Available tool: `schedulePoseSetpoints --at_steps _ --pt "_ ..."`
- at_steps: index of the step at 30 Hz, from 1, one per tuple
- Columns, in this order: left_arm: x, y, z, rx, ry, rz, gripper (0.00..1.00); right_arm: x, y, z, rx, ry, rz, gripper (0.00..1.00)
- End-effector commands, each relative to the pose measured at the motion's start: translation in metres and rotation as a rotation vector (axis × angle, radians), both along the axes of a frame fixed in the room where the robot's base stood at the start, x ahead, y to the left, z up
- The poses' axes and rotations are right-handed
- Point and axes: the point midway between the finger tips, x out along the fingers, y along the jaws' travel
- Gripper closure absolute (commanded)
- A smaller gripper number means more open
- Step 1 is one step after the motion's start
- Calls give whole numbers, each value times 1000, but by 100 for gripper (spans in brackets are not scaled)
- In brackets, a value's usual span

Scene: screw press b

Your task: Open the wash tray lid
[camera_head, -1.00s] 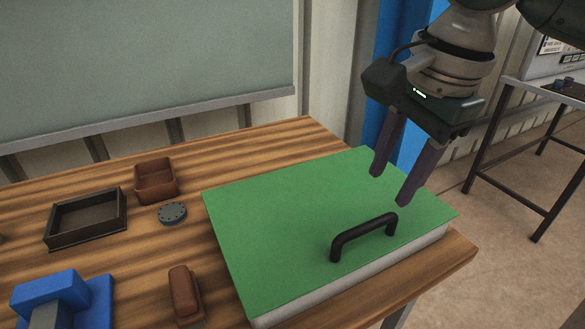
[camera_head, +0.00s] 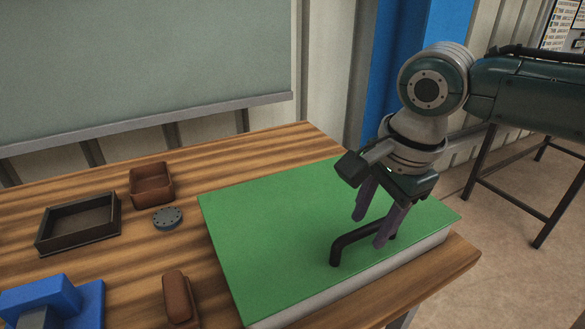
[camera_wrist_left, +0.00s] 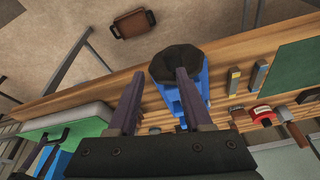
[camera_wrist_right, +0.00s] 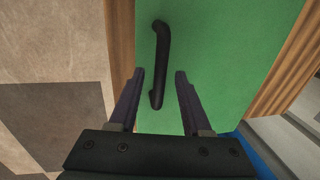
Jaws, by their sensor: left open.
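The wash tray has a flat green lid (camera_head: 270,225) on a pale base (camera_head: 330,290) at the right end of the wooden table, and the lid lies flat on it. A black bar handle (camera_head: 345,245) stands near the lid's front right edge. My right gripper (camera_head: 372,225) is low over the handle, fingers pointing down. In the right wrist view the handle (camera_wrist_right: 160,65) lies between the lines of the two open fingers, and I see no grip on it. My left gripper (camera_wrist_left: 158,95) is open and empty, away from the lid; the lid (camera_wrist_left: 85,128) shows at the left wrist view's left.
On the table are a brown bin (camera_head: 152,184), a dark open tray (camera_head: 78,222), a grey disc (camera_head: 168,217), a brown block (camera_head: 178,300) and a blue press part (camera_head: 60,295). A dark-framed stand (camera_head: 520,210) is behind at right.

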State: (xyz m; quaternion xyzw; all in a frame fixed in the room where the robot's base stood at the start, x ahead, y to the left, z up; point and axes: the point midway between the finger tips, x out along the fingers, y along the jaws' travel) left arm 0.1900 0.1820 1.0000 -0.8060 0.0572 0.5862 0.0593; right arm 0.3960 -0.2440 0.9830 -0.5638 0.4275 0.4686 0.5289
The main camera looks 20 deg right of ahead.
Motion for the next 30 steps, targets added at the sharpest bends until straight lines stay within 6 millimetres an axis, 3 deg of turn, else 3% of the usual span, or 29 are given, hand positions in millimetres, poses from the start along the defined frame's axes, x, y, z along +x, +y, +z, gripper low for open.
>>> schedulePoseSetpoints --at_steps 2,12,30 --pt "0 0 0 0 0 0 50 0 0 0 0 0 0 62" --pt "0 0 0 0 0 -1 50 0 0 0 0 1 0 100" --pt "0 3 0 10 1 -7 50 0 0 0 0 1 0 100"
